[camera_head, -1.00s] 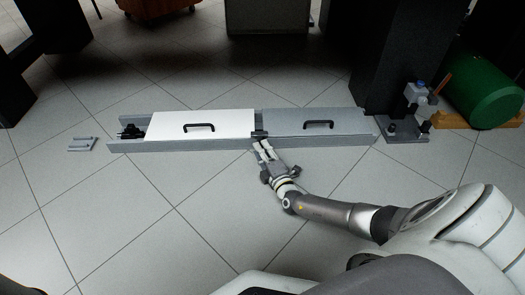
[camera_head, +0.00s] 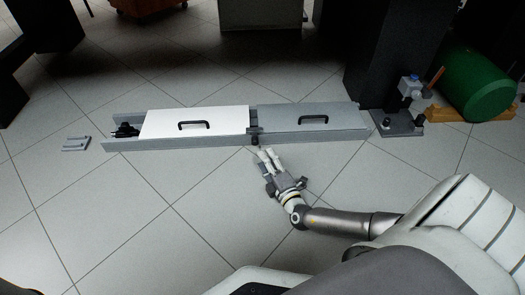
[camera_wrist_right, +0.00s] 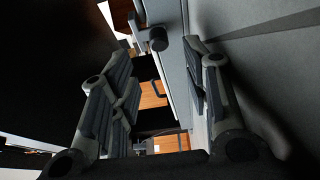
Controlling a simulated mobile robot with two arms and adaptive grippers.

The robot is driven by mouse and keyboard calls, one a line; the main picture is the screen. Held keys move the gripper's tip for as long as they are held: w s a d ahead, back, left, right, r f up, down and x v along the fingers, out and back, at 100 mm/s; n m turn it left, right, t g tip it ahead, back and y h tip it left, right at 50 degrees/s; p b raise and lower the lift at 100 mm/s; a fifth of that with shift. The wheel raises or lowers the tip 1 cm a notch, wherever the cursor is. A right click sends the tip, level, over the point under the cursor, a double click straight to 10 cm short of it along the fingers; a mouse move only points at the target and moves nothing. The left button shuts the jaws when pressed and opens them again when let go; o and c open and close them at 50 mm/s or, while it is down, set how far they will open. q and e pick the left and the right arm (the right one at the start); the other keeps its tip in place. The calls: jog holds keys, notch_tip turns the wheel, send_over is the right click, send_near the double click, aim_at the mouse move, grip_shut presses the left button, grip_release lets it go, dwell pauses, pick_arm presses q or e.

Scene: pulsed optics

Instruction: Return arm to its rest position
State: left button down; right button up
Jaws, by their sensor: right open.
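My right gripper (camera_head: 269,157) is open and empty in the head view. It is over the floor just in front of the long grey rail box (camera_head: 200,140), apart from it. A small black knob (camera_head: 254,140) sits on the box's front near the joint between its white cover (camera_head: 165,122) and grey cover (camera_head: 290,113). In the right wrist view, the two fingers (camera_wrist_right: 160,90) stand apart with nothing between them, and a dark knob (camera_wrist_right: 157,40) shows beyond them. My left gripper is not in view.
A small grey plate (camera_head: 76,144) lies on the floor left of the box. The tiled floor (camera_head: 130,215) in front is clear.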

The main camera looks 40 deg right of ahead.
jog(key=shift+s, duration=0.25)
dwell(0.3)
